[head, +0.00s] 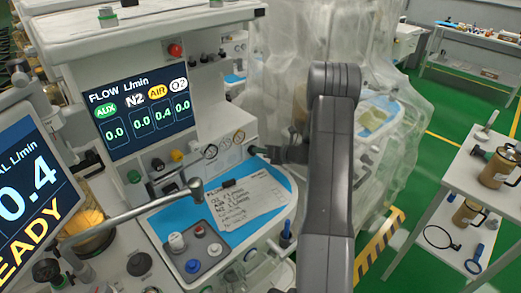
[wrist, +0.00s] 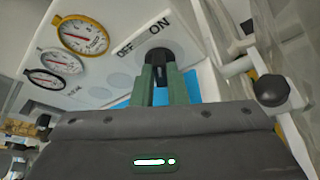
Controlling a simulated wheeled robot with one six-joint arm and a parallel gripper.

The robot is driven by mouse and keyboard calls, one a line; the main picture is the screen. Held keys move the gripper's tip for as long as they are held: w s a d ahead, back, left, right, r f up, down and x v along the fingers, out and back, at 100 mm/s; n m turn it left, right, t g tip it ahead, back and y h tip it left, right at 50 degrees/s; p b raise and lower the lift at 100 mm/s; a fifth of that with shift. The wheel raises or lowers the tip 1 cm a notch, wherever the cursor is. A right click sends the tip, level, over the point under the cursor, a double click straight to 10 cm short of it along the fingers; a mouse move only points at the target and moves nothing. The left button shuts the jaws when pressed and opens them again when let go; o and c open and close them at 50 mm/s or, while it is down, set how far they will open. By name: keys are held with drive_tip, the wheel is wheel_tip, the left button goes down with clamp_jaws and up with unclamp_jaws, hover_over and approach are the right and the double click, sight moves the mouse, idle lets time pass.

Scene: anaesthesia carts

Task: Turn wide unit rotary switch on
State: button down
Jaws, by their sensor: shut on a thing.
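The wide unit (head: 88,50) carries a flow display and a row of small gauges in the head view. Its black rotary switch (wrist: 158,56) sits on the white panel in the wrist view, beside the printed words OFF and ON. My gripper (wrist: 163,84) has its two greenish fingers on either side of the switch's dark handle and is shut on it. The fingers hide part of the handle, so I cannot tell which label it points at. In the head view my gripper (head: 262,151) reaches the panel from the right, partly hidden behind my arm.
Round gauges (wrist: 82,34) line the panel beside the switch. Below it, a blue work surface (head: 272,172) holds a handwritten sheet (head: 238,199). A metal arm (head: 130,215) crosses the left front. Plastic-draped equipment (head: 285,60) stands behind; a white cart (head: 450,225) stands right.

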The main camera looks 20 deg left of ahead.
idle(0.4)
drive_tip(key=c, duration=1.4)
unclamp_jaws()
drive_tip(key=shift+c, duration=0.2)
drive_tip(key=b+v, duration=0.2)
drive_tip(key=v, duration=1.1)
drive_tip(key=shift+d, duration=0.45)
